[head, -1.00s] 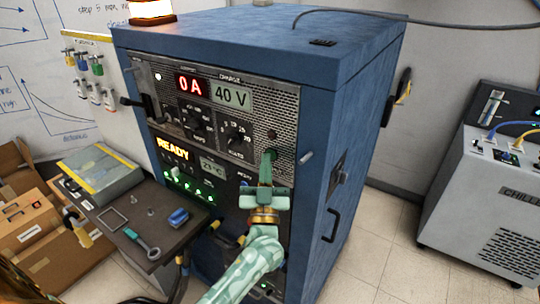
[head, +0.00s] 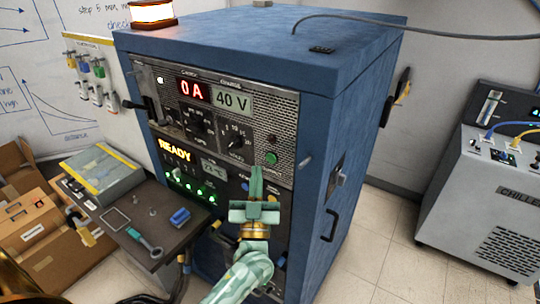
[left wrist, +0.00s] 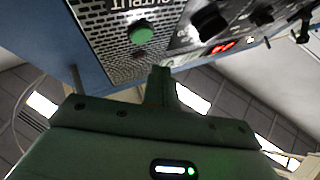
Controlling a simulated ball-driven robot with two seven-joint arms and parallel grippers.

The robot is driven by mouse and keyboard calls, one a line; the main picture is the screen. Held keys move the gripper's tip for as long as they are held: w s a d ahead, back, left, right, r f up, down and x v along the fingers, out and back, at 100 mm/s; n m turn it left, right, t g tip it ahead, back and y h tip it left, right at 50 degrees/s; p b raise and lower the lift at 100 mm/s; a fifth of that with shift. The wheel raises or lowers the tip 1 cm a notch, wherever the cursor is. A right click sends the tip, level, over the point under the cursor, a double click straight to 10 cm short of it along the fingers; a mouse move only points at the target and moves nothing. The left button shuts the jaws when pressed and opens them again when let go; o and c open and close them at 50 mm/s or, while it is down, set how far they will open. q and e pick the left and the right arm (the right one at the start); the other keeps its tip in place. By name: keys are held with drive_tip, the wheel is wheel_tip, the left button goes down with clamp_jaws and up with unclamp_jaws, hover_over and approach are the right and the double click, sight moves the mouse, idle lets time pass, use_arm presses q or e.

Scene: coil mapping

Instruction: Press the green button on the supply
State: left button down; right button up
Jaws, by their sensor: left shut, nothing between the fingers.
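The supply is a blue cabinet (head: 340,110) with a dark front panel, in the middle of the head view. Its green button (head: 271,157) sits at the panel's lower right and is in plain sight. The same green button (left wrist: 142,33) shows in the left wrist view below the "OUTPUT" label, which appears upside down. My left gripper (head: 256,170) is shut and empty, its fingertips just below and left of the button in the head view. In the left wrist view the fingertips (left wrist: 160,72) appear apart from the button. My right gripper is not in view.
The supply's displays (head: 213,96) read 0 A and 40 V, with "READY" lit below. A small dark table (head: 165,235) with tools stands at the left. Cardboard boxes (head: 35,225) are behind it. A grey chiller (head: 480,205) stands at the right, with bare floor between.

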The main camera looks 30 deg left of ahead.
use_arm(q)
drive_tip(key=shift+s+a+p, duration=0.1)
drive_tip(key=shift+s+p, duration=0.35)
drive_tip(key=shift+s, duration=0.8)
drive_tip(key=w+d+f+m+g+h+b, duration=0.1)
drive_tip(key=d+f+m+g+h, duration=0.15)
drive_tip(key=f+h, duration=0.55)
drive_tip(key=w+d+f+m+g+h, duration=0.1)
drive_tip(key=d+f+m+g+h, duration=0.2)
drive_tip(key=f, duration=1)
drive_tip(key=s+d+f+m+g+h+b, duration=0.1)
drive_tip(key=s+f+g, duration=0.3)
drive_tip(key=f, duration=0.6)
drive_tip(key=s+d+f+m+g+h+b, duration=0.1)
drive_tip(key=s+f+g, duration=0.1)
drive_tip(key=s+f, duration=0.7)
drive_tip(key=s+a+f+g+b, duration=0.1)
drive_tip(key=s+f+g+b, duration=0.1)
drive_tip(key=s+f, duration=0.5)
drive_tip(key=s+a+f+m+g+y+b, duration=0.1)
drive_tip(key=s+f+g, duration=0.4)
drive_tip(key=s, duration=0.9)
drive_tip(key=s+a+f+g+y+b, duration=0.1)
drive_tip(key=s+a+f+g+b, duration=0.1)
drive_tip(key=s+f, duration=0.8)
drive_tip(key=shift+s+a+f+m+g+b, duration=0.35)
drive_tip(key=shift+f+g+b, duration=0.15)
drive_tip(key=shift+g+b, duration=0.2)
drive_tip(key=shift+w+d, duration=0.1)
